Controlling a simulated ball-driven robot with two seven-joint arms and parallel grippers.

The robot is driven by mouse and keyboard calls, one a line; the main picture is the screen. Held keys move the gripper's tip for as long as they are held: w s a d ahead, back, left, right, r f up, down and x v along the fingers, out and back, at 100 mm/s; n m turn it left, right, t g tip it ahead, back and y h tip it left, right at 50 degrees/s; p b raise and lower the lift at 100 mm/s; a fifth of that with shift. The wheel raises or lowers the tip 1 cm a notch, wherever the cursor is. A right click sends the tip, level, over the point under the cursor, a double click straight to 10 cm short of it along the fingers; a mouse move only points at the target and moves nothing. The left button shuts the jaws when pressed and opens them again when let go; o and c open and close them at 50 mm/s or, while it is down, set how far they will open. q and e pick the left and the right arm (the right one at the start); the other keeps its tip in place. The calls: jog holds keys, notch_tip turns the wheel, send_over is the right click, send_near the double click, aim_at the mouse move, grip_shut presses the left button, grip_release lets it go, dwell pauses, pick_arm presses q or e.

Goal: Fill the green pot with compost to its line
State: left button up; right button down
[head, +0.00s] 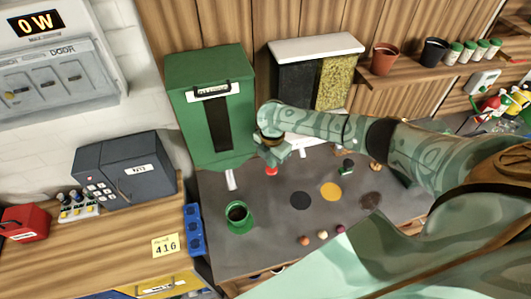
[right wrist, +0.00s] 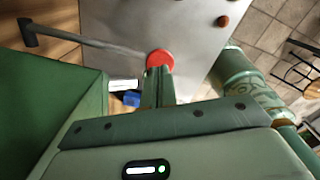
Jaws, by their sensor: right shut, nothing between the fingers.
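The green pot (head: 238,221) stands upright on the grey counter, below the green dispenser. Its inside looks dark; I cannot make out the line or the fill level. The dispenser (head: 178,112) is a tall green box with a dark upright window and a label too small to read. My right gripper (head: 272,162) is shut and empty, to the right of the dispenser's lower part. A red round piece (head: 271,171) shows at its fingertips; in the right wrist view, the red disc (right wrist: 160,58) is just beyond the shut fingers (right wrist: 159,80). I cannot tell whether they touch. My left gripper is out of view.
A grey bar with a dark handle (right wrist: 28,32) shows in the right wrist view. Black (head: 300,201), yellow (head: 330,191) and brown round patches lie on the counter (head: 275,235). Small balls lie near its front edge. Blue bins (head: 194,230) stand left of the pot.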

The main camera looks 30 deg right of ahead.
aim_at(271, 170)
jog(key=shift+f+b, duration=2.2)
jog(key=shift+f, duration=0.85)
jog(key=shift+r, duration=0.15)
notch_tip(271, 170, up, 3)
jog(key=p, duration=0.3)
jog(key=shift+r, duration=0.1)
jog(key=shift+r+p, duration=1.1)
jog(key=shift+r, duration=0.2)
